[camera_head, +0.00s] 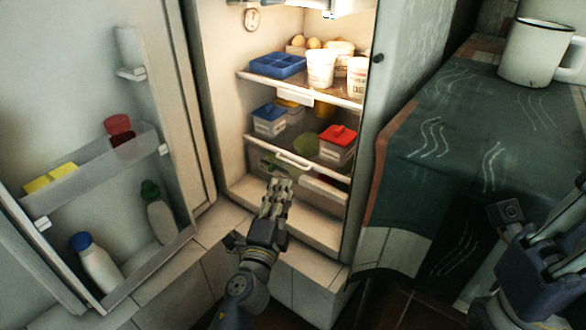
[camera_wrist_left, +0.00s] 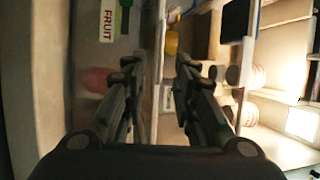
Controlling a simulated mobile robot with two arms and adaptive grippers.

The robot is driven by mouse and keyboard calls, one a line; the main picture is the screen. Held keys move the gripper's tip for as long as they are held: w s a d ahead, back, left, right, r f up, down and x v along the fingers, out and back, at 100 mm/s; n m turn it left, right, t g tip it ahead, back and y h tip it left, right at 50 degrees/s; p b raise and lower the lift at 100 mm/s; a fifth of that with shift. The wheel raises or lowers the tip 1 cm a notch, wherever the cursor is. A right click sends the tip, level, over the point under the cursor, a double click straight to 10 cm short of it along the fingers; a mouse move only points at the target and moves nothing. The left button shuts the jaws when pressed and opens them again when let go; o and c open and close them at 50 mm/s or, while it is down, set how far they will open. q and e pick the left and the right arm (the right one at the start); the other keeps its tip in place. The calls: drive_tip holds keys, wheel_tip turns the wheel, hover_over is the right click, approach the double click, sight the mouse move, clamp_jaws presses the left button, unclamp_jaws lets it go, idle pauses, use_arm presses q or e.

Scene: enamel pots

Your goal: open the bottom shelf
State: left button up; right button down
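The fridge stands open. Its bottom shelf (camera_head: 325,190) is a low pull-out one, with a pale curved handle (camera_head: 293,160) along its front top edge. My left gripper (camera_head: 278,183) is in front of the fridge, with its fingertips just below and left of the handle. In the left wrist view its two fingers (camera_wrist_left: 160,68) are spread, with a pale strip seen between them. I cannot tell whether that strip is the handle or whether the fingers touch it. My right arm (camera_head: 545,260) is at the lower right; its fingers do not show clearly.
Upper shelves hold a blue tray (camera_head: 278,65), white cups (camera_head: 320,69) and a red-lidded box (camera_head: 338,143). The open door at left carries bottles (camera_head: 97,262) in its racks. A cloth-covered counter (camera_head: 460,130) with a white mug (camera_head: 535,52) stands at right.

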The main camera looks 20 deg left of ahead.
sight(291, 162)
use_arm(q)
drive_tip(key=w, duration=0.3)
drive_tip(key=w+r, duration=0.1)
drive_tip(key=w, duration=0.3)
drive_tip(key=w+r, duration=0.1)
drive_tip(key=w, duration=0.2)
drive_tip(key=shift+w+a+b, duration=0.3)
drive_tip(key=shift+b, duration=0.05)
drive_tip(key=shift+c, duration=0.5)
clamp_jaws()
